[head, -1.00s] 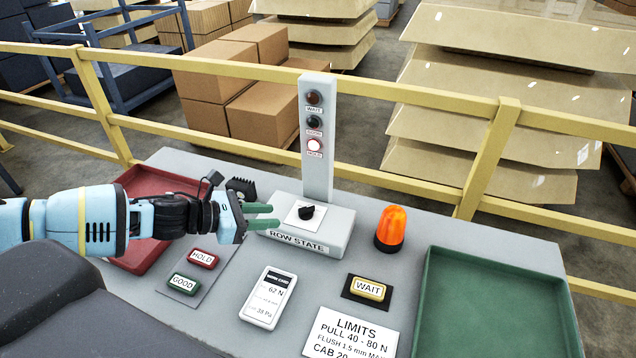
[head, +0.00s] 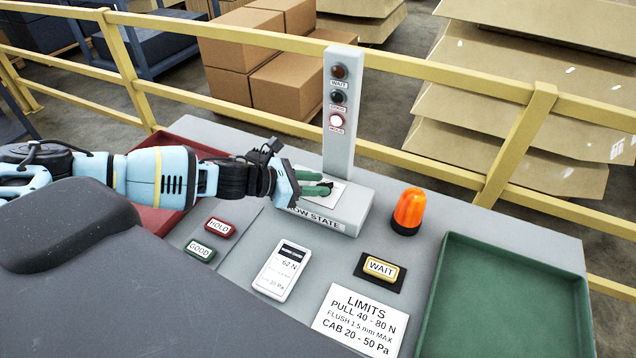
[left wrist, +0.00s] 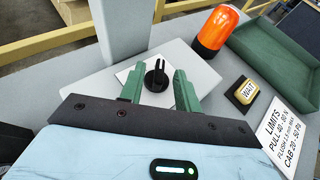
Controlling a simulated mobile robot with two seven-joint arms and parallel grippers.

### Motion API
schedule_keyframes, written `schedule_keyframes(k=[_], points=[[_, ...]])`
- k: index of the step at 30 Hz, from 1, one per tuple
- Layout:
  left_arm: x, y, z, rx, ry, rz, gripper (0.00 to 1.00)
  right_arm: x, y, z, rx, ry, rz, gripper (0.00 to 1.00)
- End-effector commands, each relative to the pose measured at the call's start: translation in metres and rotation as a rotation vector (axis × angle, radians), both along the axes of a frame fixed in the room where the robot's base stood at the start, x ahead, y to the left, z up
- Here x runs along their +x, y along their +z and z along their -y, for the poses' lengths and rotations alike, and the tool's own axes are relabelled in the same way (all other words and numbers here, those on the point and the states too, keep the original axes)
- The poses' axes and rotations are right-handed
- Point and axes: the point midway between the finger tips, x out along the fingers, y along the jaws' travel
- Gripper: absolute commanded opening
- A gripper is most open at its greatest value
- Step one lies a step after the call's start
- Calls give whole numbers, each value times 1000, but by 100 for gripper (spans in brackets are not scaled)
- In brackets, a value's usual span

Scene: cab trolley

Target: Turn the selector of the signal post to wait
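The signal post (head: 339,130) stands on a grey base box labelled ROW STATE (head: 347,215). Its lowest lamp (head: 336,121), marked HOLD, is lit; the two above, the top one marked WAIT (head: 339,71), are dark. The black selector knob (left wrist: 156,73) sits on a white plate in the left wrist view. My left gripper (head: 328,182) is open, its green fingers pointing at the knob. In the left wrist view the fingers (left wrist: 157,88) are on either side of the knob's near part, with gaps visible. In the head view the fingers mostly hide the knob. My right gripper is out of view.
An orange beacon (head: 408,211) stands right of the base. A yellow WAIT button (head: 381,268), red HOLD button (head: 219,228) and green GOOD button (head: 201,251) lie in front. A green tray (head: 447,290) is at right, a red tray (head: 163,222) at left. A yellow rail (head: 436,165) runs behind.

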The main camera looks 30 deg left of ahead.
Motion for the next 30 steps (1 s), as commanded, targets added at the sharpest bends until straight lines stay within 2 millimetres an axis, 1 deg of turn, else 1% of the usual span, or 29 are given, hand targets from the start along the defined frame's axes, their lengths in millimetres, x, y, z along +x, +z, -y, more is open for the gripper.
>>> schedule_keyframes(k=[4, 12, 13, 14, 20, 21, 30], points=[[6, -4, 6, 1, 0, -1, 33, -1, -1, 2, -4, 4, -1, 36], [7, -5, 7, 1, 0, -1, 33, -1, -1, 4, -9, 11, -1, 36], [7, -5, 7, 1, 0, -1, 31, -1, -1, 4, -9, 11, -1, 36], [7, -5, 6, 1, 0, -1, 28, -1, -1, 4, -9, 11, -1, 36], [7, -4, 6, 1, 0, -1, 1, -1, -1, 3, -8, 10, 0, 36], [7, -4, 6, 1, 0, -1, 0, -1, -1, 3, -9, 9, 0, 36], [7, -4, 7, 0, 12, -1, 0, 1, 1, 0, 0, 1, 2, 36]])
